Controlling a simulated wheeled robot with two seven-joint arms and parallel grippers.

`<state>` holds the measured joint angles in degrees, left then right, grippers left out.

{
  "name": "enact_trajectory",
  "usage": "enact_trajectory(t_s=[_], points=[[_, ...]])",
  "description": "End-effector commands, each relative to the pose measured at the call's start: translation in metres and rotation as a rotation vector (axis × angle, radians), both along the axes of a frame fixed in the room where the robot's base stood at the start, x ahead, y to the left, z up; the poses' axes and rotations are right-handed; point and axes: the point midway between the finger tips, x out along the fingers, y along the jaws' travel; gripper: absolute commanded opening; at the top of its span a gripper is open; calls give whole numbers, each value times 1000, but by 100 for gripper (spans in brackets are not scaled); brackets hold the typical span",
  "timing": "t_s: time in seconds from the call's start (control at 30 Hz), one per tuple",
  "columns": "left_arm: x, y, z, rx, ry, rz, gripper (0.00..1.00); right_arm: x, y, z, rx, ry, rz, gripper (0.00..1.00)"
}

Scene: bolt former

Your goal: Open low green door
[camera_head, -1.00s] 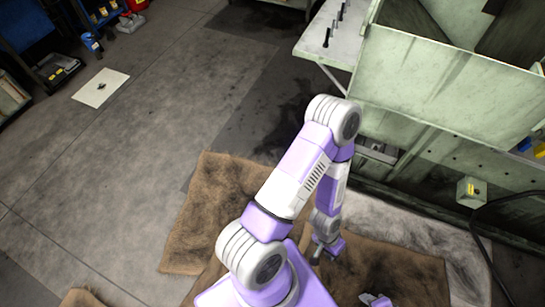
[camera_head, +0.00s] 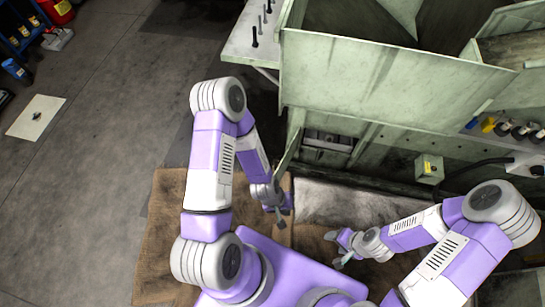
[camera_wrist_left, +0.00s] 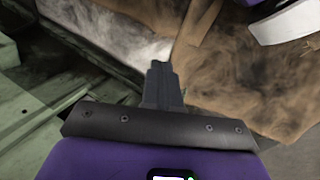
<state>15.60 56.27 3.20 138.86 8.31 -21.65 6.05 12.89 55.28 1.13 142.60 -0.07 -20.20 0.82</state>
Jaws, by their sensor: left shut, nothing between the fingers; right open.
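The low green door (camera_head: 288,150) stands swung outward from the green machine's lower front, seen nearly edge-on in the head view. Beside it, to the right, the low opening (camera_head: 327,143) shows a grey interior. My left gripper (camera_head: 281,217) is shut and empty, below the door's near end in the picture and apart from it. In the left wrist view its closed fingers (camera_wrist_left: 163,82) point over the mats. My right gripper (camera_head: 337,250) is open and empty, over the mat to the right of the left one.
The green machine (camera_head: 380,88) fills the upper right. A small green box (camera_head: 429,168) with a cable stands out from its lower front. A shelf with black pins (camera_head: 252,45) juts out at upper left. Brown mats (camera_head: 165,235) and a whitish mat (camera_head: 340,202) cover the floor; open floor lies left.

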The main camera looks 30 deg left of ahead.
Motion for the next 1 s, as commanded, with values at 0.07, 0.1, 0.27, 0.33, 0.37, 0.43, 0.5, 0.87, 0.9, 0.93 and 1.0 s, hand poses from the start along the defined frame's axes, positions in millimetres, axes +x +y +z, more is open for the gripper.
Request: enact_trajectory(t_s=[0.07,0.1,0.27,0.33,0.37,0.43,0.5,0.87,0.9,0.93,1.0], points=[[28,15,1,14,24,264,0,-1,0,12,0,1,0,62],[43,25,0,19,40,428,0,-1,0,16,0,2,1,62],[95,77,-2,12,127,1164,0,-1,0,35,1,3,1,62],[109,101,-2,-3,175,1492,0,-1,0,43,0,2,1,62],[114,111,-1,-11,198,1631,0,-1,0,47,0,2,1,62],[121,133,0,-34,261,1959,0,-1,0,54,0,2,1,62],[126,153,3,-61,333,2286,0,0,0,62,0,2,1,62],[135,210,30,92,-622,-2395,0,0,0,95,0,2,1,62],[137,213,33,84,-626,-2287,0,0,0,97,0,2,1,62],[138,214,36,77,-630,-2219,0,0,0,98,0,2,1,62],[141,216,40,65,-637,-2095,0,0,0,100,0,2,1,62]])
